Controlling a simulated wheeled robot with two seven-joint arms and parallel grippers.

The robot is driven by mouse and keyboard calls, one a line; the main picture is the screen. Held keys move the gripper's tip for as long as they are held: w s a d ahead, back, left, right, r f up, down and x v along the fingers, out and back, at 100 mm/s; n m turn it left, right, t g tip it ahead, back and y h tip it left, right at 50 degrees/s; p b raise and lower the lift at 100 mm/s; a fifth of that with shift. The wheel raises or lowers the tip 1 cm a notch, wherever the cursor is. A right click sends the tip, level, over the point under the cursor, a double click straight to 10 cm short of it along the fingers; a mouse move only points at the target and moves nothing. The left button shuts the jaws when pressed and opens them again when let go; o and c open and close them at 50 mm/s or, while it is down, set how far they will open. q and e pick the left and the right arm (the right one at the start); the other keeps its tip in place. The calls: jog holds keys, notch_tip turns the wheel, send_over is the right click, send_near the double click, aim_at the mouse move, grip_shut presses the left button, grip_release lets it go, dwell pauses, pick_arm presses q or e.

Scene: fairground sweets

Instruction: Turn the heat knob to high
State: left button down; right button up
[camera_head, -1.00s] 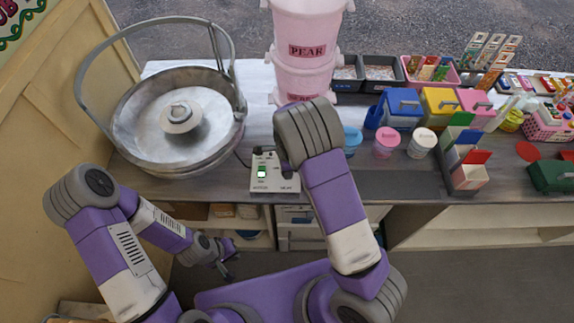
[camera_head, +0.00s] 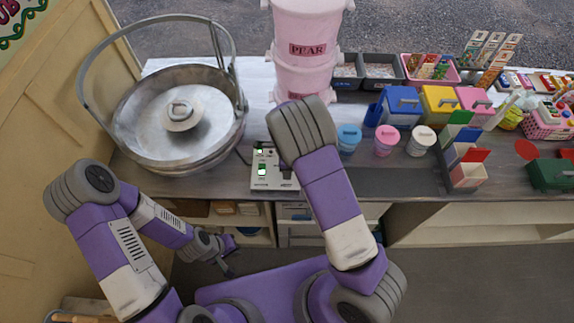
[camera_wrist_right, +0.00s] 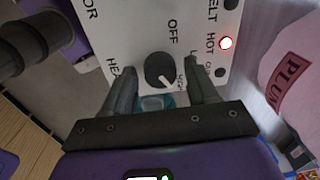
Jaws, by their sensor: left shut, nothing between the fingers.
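The white control box (camera_head: 270,184) stands on the counter by the metal bowl. In the right wrist view its panel (camera_wrist_right: 128,30) carries the dark round heat knob (camera_wrist_right: 159,68). The knob's white mark sits on its lower side; OFF is printed above, and a partly hidden word, seemingly HIGH, lies at its lower right. My right gripper (camera_wrist_right: 163,92) is open, its two fingers apart on either side of the knob; I cannot tell if they touch it. In the head view my right forearm hides it. My left gripper (camera_head: 229,269) is shut and empty, low before the counter.
The large metal bowl (camera_head: 215,130) with its hoop stands left of the box. Pink pails (camera_head: 306,60) stand behind it. Small lidded tubs (camera_head: 385,141) and coloured boxes (camera_head: 440,103) fill the right.

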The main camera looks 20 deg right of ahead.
jog(key=shift+o, duration=0.3)
jog(key=shift+r, duration=0.1)
jog(key=r, duration=0.7)
jog(key=shift+s+r+p, duration=0.2)
jog(key=shift+p, duration=0.2)
